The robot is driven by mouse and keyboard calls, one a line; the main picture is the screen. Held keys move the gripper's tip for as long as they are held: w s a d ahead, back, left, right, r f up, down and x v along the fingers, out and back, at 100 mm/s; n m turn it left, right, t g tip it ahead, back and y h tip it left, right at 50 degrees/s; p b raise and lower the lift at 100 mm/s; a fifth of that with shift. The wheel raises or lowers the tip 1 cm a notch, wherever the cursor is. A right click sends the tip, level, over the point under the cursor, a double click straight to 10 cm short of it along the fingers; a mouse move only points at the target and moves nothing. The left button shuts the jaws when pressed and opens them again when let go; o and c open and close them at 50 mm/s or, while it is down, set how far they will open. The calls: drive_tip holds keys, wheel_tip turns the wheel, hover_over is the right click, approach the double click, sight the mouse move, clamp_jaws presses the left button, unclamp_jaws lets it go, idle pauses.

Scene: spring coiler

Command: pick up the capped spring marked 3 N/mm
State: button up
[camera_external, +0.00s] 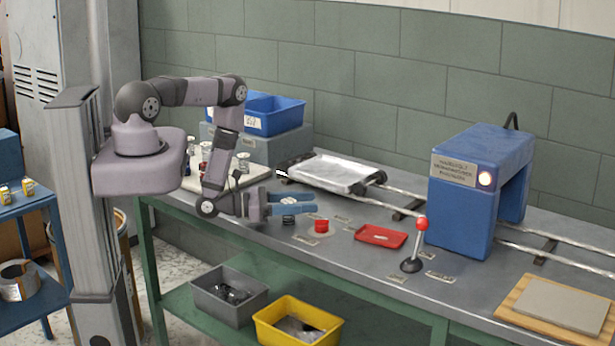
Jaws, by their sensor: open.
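My gripper (311,203) has blue fingers and is open, held low over the bench near its front edge. A small dark capped spring (289,220) stands on the bench just below the fingers. I cannot tell whether it touches them. The markings are too small to read, so I cannot tell which spring is marked 3 N/mm.
A red tray (381,236) lies right of the gripper, near a red-knobbed lever (421,225). A blue arch-shaped machine (470,200) spans rails carrying a silver tray (338,173). Blue bins (276,114) stand behind. Grey (228,296) and yellow (298,322) bins sit on the lower shelf.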

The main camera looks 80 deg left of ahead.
drive_tip(key=c, duration=1.1)
drive_tip(key=shift+r, duration=0.2)
drive_tip(key=shift+c, duration=0.2)
wheel_tip(320, 180, up, 10)
drive_tip(key=b, duration=0.2)
drive_tip(key=shift+f, duration=0.2)
